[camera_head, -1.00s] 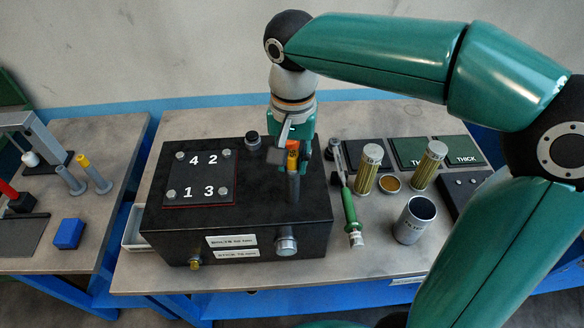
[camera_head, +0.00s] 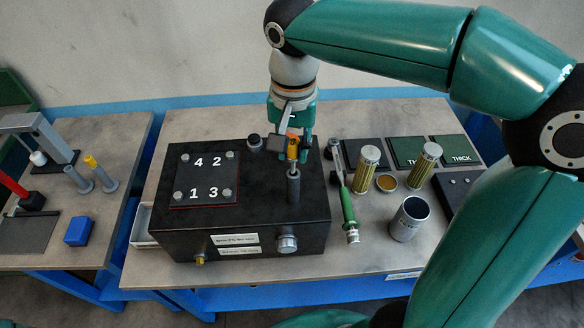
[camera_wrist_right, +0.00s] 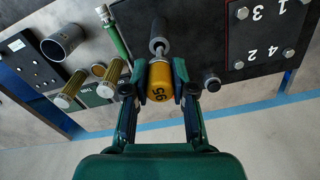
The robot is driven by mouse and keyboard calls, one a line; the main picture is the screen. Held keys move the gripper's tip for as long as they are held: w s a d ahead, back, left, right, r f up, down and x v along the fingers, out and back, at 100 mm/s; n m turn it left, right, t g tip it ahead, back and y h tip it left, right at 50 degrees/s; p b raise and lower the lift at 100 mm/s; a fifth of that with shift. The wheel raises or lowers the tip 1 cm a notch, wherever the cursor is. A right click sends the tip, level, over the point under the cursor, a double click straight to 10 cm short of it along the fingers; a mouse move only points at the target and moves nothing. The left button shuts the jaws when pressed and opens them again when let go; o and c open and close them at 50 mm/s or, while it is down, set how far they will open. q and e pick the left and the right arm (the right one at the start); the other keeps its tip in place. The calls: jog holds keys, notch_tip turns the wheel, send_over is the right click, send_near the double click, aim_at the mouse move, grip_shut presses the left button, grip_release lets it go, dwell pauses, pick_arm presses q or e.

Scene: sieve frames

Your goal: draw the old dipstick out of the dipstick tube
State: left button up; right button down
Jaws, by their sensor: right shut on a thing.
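The old dipstick (camera_head: 293,146) has an orange-yellow handle; in the wrist view its handle (camera_wrist_right: 159,82) bears printed digits. My right gripper (camera_wrist_right: 159,72) is shut on this handle, one finger on each side, and its hand also shows in the head view (camera_head: 292,135). The grey dipstick tube (camera_head: 294,187) stands upright on the black box (camera_head: 255,211), directly below the handle. A short length of thin rod shows between handle and tube; the rod's lower part is hidden in the tube. My left gripper is not in view.
A green-handled tool (camera_head: 348,212) lies right of the box, near two yellow filters (camera_head: 366,168) and a grey cup (camera_head: 410,217). A numbered plate (camera_head: 205,178) is on the box. A side table at left holds two grey tubes, one with a yellow-topped stick (camera_head: 92,163).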

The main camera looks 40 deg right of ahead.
jog(key=shift+r, duration=0.15)
jog(key=shift+r+p, duration=0.35)
jog(key=shift+r, duration=2.15)
jog(key=shift+r, duration=0.15)
jog(key=shift+r, duration=0.55)
